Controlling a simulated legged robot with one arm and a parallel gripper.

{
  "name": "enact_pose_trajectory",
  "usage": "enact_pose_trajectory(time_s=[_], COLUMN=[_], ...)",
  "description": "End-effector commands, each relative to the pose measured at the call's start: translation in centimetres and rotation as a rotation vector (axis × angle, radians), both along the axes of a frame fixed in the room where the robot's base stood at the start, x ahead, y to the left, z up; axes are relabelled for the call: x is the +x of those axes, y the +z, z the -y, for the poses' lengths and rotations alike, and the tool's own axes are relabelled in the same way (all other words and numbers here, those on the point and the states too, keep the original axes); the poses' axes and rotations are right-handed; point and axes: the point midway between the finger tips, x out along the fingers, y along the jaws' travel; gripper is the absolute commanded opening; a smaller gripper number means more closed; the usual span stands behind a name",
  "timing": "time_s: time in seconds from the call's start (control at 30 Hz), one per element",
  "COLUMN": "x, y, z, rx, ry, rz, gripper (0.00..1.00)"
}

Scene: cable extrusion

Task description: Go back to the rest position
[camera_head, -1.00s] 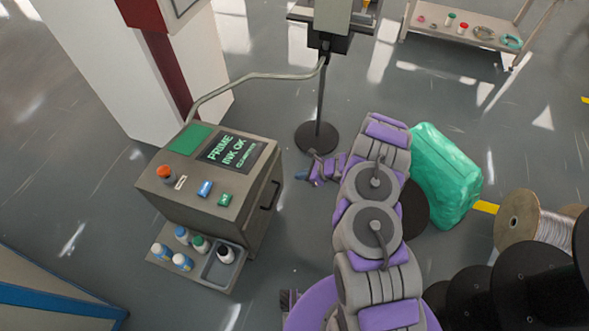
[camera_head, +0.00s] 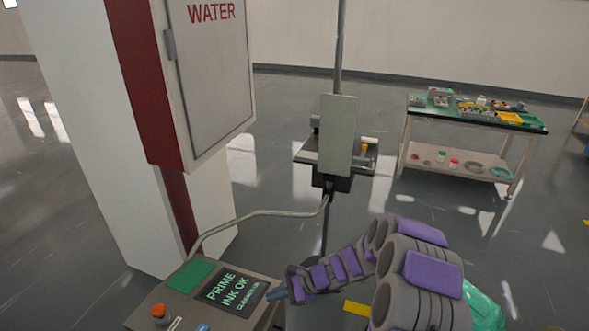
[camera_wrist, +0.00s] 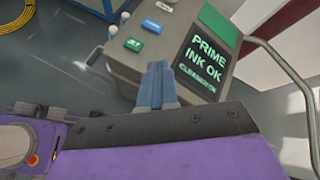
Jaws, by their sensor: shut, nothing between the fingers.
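My gripper (camera_head: 277,294) is at the end of my grey and purple arm, beside the right edge of the ink machine's screen in the head view. In the wrist view my gripper (camera_wrist: 158,68) shows as two blue-grey fingers pressed together with nothing between them. The ink machine (camera_head: 180,311) is a grey box; its dark screen (camera_head: 231,292) reads "PRIME INK OK" in green. The screen also shows in the wrist view (camera_wrist: 208,62), right of the fingers. I cannot tell whether the fingers touch the machine.
A white pillar and a red-sided "WATER" cabinet (camera_head: 207,70) stand behind the machine. A grey hose (camera_head: 262,213) runs to a stand with a pale panel (camera_head: 338,135). A workbench (camera_head: 475,118) with small parts stands at the back right. A green bundle (camera_head: 487,309) lies bottom right.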

Motion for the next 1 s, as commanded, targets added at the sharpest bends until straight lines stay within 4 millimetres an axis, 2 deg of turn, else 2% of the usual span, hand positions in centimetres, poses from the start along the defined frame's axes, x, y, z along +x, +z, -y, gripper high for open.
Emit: enact_pose_trajectory(time_s=[0.03,0.1,0.4,0.67,1.0], x=[-0.9,-2.4,-9.7,-16.6,-25.3], y=[2.2,4.4,12.1,16.4,19.7], z=[-0.3,-0.6,0.1,2.8,8.6], rx=[-0.003,-0.012,-0.09,-0.208,-0.416], ry=[0.051,0.121,0.411,0.64,0.898], rz=[0.037,0.077,0.241,0.353,0.445], gripper=[0.0,0.0,0.0,0.0,0.0])
